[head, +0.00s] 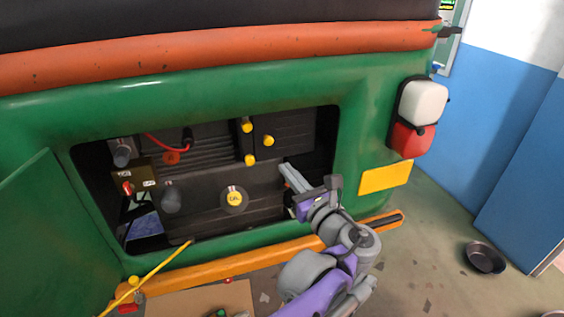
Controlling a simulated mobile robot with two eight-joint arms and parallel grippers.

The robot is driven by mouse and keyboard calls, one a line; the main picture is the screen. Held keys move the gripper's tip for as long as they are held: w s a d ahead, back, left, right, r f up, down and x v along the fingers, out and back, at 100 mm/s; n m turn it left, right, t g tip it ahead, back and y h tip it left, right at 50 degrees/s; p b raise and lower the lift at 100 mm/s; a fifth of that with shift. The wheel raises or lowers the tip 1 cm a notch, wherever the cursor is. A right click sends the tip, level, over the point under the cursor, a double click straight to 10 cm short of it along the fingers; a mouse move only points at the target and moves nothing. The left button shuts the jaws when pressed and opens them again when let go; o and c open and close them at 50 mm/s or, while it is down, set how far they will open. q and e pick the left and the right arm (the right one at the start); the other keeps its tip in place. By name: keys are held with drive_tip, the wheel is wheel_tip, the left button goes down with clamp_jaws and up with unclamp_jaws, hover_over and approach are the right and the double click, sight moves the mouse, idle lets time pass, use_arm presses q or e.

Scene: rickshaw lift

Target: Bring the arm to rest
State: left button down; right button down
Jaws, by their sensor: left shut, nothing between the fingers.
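My left arm, purple and grey, reaches up from the bottom of the head view. Its gripper (293,178) is at the right part of the open compartment (205,215) in the back of a green rickshaw (290,95). The gripper's two grey fingers are together, with nothing visible between them. They point up and left, in front of the dark engine parts. Whether the fingertips touch anything there, I cannot tell. My right gripper is not in view.
The compartment holds a yellow round cap (235,198), several yellow knobs and a red switch (127,188). A green door (45,235) hangs open at left. An orange bumper (215,274) runs below. A dark pan (485,258) lies on the floor at right, with free floor around it.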

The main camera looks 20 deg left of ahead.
use_arm(q)
drive_tip(key=s+a+f+n+g+h, duration=0.2)
drive_tip(key=s+a+f+n+g, duration=0.1)
drive_tip(key=s+a+f+n, duration=0.25)
drive_tip(key=s+a+f+n+g+h, duration=0.2)
drive_tip(key=s+a+f+n+g, duration=0.15)
drive_tip(key=s+f, duration=0.4)
drive_tip(key=s+d+f+n+g+h, duration=0.1)
drive_tip(key=s+d+f+n+h, duration=0.3)
drive_tip(key=s+f+n+h, duration=0.4)
wheel_tip(320, 180, down, 6)
drive_tip(key=s+n, duration=0.2)
drive_tip(key=n, duration=0.8)
drive_tip(key=shift+s+d+h, duration=0.2)
drive_tip(key=shift+s+h, duration=0.15)
drive_tip(key=shift+h, duration=0.05)
drive_tip(key=shift+r, duration=0.1)
